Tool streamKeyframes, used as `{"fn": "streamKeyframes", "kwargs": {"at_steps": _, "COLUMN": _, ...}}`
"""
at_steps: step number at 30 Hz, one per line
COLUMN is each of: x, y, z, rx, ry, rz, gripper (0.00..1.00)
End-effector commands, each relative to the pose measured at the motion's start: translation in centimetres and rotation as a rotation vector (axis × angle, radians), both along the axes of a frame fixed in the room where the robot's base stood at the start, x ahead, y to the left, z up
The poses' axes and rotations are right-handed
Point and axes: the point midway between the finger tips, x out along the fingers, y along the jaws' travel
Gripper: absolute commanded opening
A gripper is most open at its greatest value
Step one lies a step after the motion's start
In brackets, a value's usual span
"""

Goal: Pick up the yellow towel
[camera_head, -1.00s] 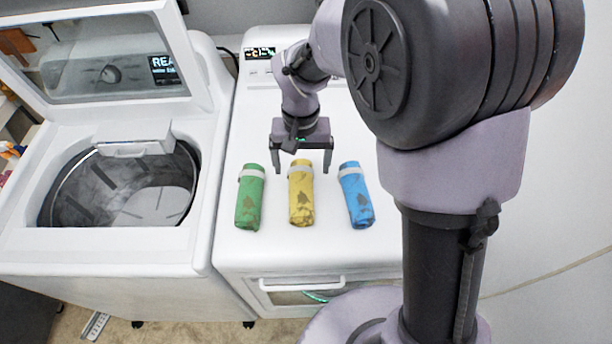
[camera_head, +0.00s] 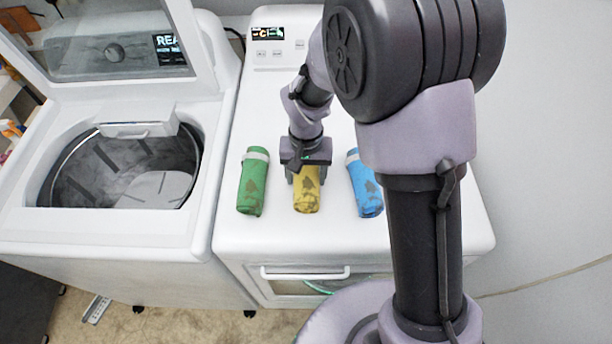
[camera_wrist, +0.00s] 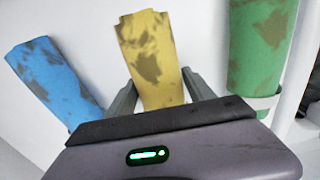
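The yellow towel (camera_head: 307,194) is a rolled bundle with dark stains, lying on top of the white front-door machine between the green and blue rolls. My gripper (camera_head: 307,176) is lowered over its far end, hiding that part and its pale band. In the wrist view, the yellow towel (camera_wrist: 152,62) rises between the two fingers of my gripper (camera_wrist: 156,92), one on each side. The fingers are spread, with a gap visible at least beside the right finger. Whether the left finger touches the towel is unclear.
A green roll (camera_head: 252,185) lies to the left and a blue roll (camera_head: 366,188) to the right, close to my gripper. An open top-loading washer (camera_head: 105,240) with its lid up (camera_head: 110,88) stands left. The machine top (camera_head: 300,238) is clear in front.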

Motion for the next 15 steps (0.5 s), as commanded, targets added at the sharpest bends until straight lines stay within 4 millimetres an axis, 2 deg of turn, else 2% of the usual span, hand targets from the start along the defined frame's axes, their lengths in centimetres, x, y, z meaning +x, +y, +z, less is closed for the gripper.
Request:
{"fn": "streamKeyframes", "kwargs": {"at_steps": 1, "x": 0.0, "y": 0.0, "z": 0.0, "rx": 0.000, "ry": 0.000, "rz": 0.000, "gripper": 0.46}}
{"fn": "streamKeyframes", "kwargs": {"at_steps": 6, "x": 0.0, "y": 0.0, "z": 0.0, "rx": 0.000, "ry": 0.000, "rz": 0.000, "gripper": 0.15}}
{"fn": "streamKeyframes", "kwargs": {"at_steps": 12, "x": 0.0, "y": 0.0, "z": 0.2, "rx": 0.000, "ry": -0.001, "rz": 0.000, "gripper": 0.15}}
{"fn": "streamKeyframes", "kwargs": {"at_steps": 15, "x": 0.1, "y": 0.0, "z": 1.7, "rx": 0.001, "ry": -0.003, "rz": 0.001, "gripper": 0.15}}
